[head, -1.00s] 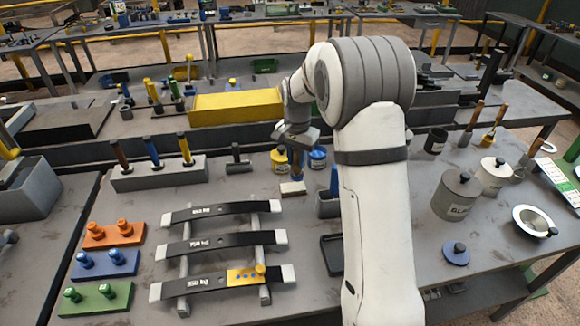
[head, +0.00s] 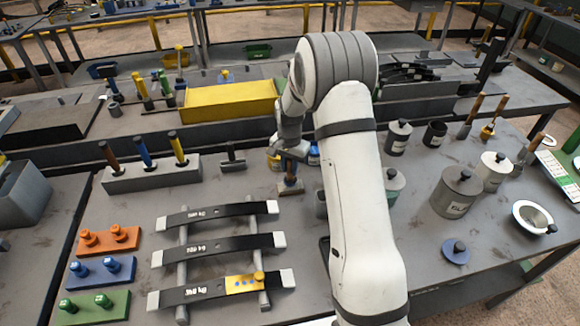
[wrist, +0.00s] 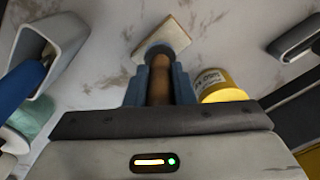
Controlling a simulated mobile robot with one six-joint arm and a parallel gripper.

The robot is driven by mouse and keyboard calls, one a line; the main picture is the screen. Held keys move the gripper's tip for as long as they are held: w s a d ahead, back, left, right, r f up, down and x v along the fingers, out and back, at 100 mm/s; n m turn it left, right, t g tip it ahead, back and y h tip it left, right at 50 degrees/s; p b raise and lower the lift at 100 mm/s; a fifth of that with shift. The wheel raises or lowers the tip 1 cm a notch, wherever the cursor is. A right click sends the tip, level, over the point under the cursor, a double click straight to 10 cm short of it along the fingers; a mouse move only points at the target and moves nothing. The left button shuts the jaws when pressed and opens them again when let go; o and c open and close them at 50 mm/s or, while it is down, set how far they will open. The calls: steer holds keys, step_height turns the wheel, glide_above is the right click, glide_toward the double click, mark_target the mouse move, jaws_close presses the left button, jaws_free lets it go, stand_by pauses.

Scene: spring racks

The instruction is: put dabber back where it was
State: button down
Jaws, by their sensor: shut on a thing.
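My gripper (head: 291,170) is shut on the wooden handle of the dabber. The dabber's square pale pad (wrist: 168,36) points away from the wrist, over the grey bench top. In the head view the dabber (head: 290,187) hangs below my gripper, in front of the yellow and blue tins. I cannot tell whether its pad touches the bench. In the wrist view a grey holder (wrist: 58,32) with a blue-handled thing (wrist: 18,88) in it stands at the left. In the head view this holder (head: 321,204) is mostly hidden by my arm.
A yellow tin (wrist: 219,86) stands close right of the dabber in the wrist view. The spring rack (head: 182,268) lies in front to the left, and a grey block with several handled tools (head: 150,180) behind it. Lidded pots (head: 455,192) stand at the right.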

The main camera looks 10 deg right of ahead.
steer(key=shift+f, duration=0.55)
steer(key=shift+f, duration=0.15)
steer(key=c, duration=1.2)
jaws_free()
steer(key=shift+c, duration=0.2)
